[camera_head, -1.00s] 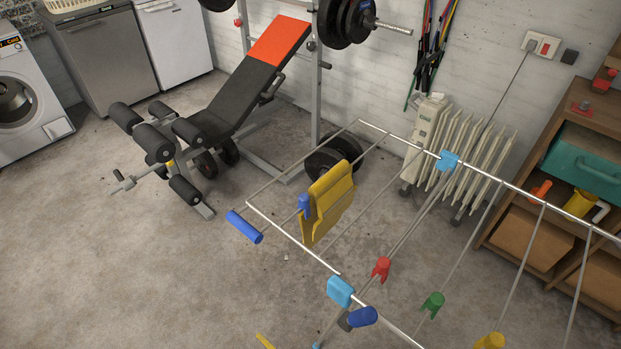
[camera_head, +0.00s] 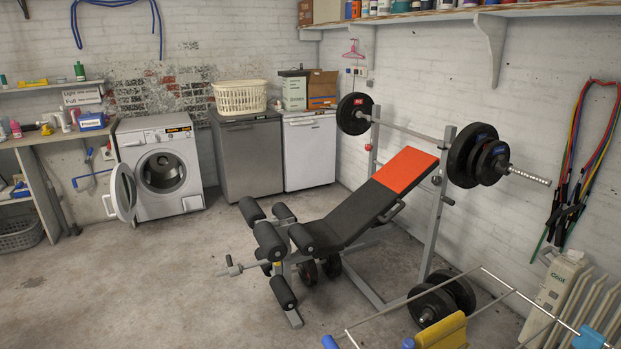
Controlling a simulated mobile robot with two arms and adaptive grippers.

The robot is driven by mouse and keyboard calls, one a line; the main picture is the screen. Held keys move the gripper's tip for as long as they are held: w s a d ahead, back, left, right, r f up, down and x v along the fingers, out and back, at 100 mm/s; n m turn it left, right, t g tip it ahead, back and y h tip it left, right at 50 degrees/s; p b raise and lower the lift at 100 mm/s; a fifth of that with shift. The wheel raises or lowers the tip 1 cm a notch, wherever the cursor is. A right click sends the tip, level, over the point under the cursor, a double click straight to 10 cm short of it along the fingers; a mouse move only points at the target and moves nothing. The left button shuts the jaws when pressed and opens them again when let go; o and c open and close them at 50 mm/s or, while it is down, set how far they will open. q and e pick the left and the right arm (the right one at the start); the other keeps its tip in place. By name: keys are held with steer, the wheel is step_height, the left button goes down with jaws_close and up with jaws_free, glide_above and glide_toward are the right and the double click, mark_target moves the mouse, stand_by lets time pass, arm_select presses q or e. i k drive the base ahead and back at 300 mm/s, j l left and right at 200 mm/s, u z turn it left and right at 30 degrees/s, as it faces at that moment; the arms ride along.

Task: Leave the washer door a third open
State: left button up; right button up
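The washer (camera_head: 163,165) is a white front-loader at the back left, against the brick wall. Its round door (camera_head: 123,193) is hinged on the left and stands wide open, swung out to the left of the drum opening (camera_head: 162,172). The dark drum shows clearly and nothing visible hangs from the door. Neither of my grippers shows in the head view.
A weight bench (camera_head: 345,215) with a barbell stands in the middle right, and a drying rack (camera_head: 440,335) is at the lower right. A grey appliance (camera_head: 247,160) stands right of the washer, a workbench (camera_head: 45,150) left of it. Floor (camera_head: 150,290) before the washer is clear.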

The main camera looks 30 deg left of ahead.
mark_target(123, 191)
steer(key=j, duration=0.45)
steer(key=i+j, duration=0.15)
steer(key=j, duration=0.25)
steer(key=j+u, duration=0.1)
steer(key=j, duration=0.35)
steer(key=i+j, duration=0.15)
steer(key=j, duration=0.25)
steer(key=i+j, duration=0.1)
steer(key=j, duration=0.35)
steer(key=i+j+u, duration=0.1)
steer(key=j, duration=0.3)
steer(key=i+j, duration=0.1)
steer(key=j, duration=0.35)
steer(key=i+j, duration=0.2)
steer(key=j, duration=0.3)
steer(key=i+j+u, duration=0.15)
steer(key=j, duration=0.3)
steer(key=i+j, duration=0.2)
steer(key=j, duration=0.25)
steer(key=i+j+u, duration=0.1)
steer(key=j, duration=0.35)
steer(key=i+j+u, duration=0.1)
steer(key=i+j, duration=0.2)
steer(key=j, duration=0.15)
steer(key=i+j, duration=0.25)
steer(key=j, duration=0.15)
steer(key=i+j+u, duration=0.1)
steer(key=i+j, duration=0.15)
steer(key=j, duration=0.2)
